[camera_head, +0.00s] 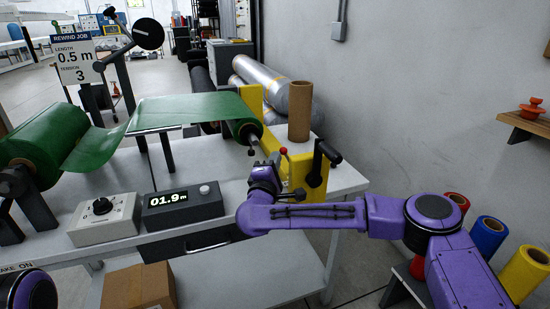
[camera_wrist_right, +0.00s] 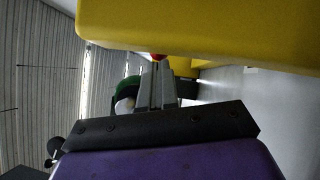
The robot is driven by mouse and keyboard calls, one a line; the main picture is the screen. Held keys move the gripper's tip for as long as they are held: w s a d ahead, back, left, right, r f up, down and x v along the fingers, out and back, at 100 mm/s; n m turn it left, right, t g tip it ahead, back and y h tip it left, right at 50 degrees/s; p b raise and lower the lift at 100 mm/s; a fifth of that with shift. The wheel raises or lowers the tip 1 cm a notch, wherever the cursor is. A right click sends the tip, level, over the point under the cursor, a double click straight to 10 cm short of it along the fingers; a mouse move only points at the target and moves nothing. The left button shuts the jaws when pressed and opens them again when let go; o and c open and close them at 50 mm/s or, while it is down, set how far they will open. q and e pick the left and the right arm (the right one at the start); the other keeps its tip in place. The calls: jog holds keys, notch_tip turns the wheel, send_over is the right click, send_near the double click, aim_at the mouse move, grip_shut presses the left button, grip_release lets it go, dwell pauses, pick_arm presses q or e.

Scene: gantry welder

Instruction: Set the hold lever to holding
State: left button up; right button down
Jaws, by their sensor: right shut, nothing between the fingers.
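The hold lever, a short lever with a red ball knob (camera_head: 283,151), stands at the yellow bracket (camera_head: 303,170) at the table's right end. Its lower part is hidden behind my right gripper (camera_head: 268,172). The right gripper is shut and empty, close to the lever on its near left side; I cannot tell whether they touch. In the right wrist view the shut fingers (camera_wrist_right: 155,85) point towards the red knob (camera_wrist_right: 158,57), which peeks out under a yellow part (camera_wrist_right: 200,25). My left gripper is out of view.
A black crank handle (camera_head: 326,155) sticks out right of the lever. A brown cardboard tube (camera_head: 300,110) stands behind it. Green film (camera_head: 190,109) runs to a roller left of the gripper. A display box (camera_head: 183,208) and a dial box (camera_head: 104,218) sit at front left.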

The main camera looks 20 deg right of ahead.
jog(key=d+r+m+b, duration=0.1)
jog(key=b, duration=0.3)
jog(key=shift+d+g+b, duration=0.25)
jog(key=shift+g+b, duration=0.1)
jog(key=shift+g, duration=0.05)
jog(key=shift+d+r, duration=0.15)
jog(key=shift+d, duration=0.05)
jog(key=shift+r, duration=0.3)
